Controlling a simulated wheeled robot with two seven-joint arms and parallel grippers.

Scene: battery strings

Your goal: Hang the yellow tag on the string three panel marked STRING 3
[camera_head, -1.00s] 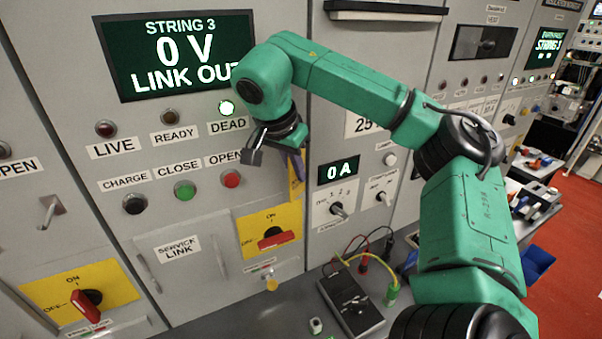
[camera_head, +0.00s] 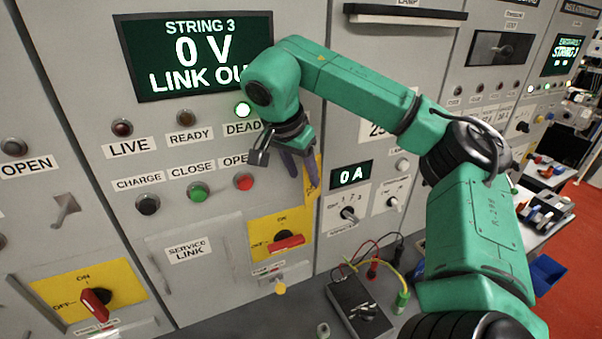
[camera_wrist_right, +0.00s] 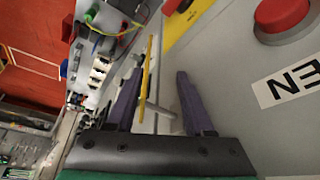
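The STRING 3 panel (camera_head: 122,216) is grey, and its screen (camera_head: 190,52) reads "0 V" and "LINK OUT", partly covered by my right arm. My right gripper (camera_head: 301,178) is near the panel's right edge, beside the red button. In the right wrist view its two purple fingers (camera_wrist_right: 160,100) stand apart. The yellow tag (camera_head: 314,188) is seen edge-on between them in the right wrist view (camera_wrist_right: 148,68), close to the left finger. A pale peg (camera_wrist_right: 160,108) shows between the fingers by the tag's lower end; whether the tag hangs on it I cannot tell. My left gripper is out of view.
Buttons and a red rotary switch (camera_head: 287,243) on a yellow plate lie left of and below my right gripper. A black meter (camera_head: 355,305) with coloured leads rests on the grey ledge below. A "0 A" meter panel stands to the right.

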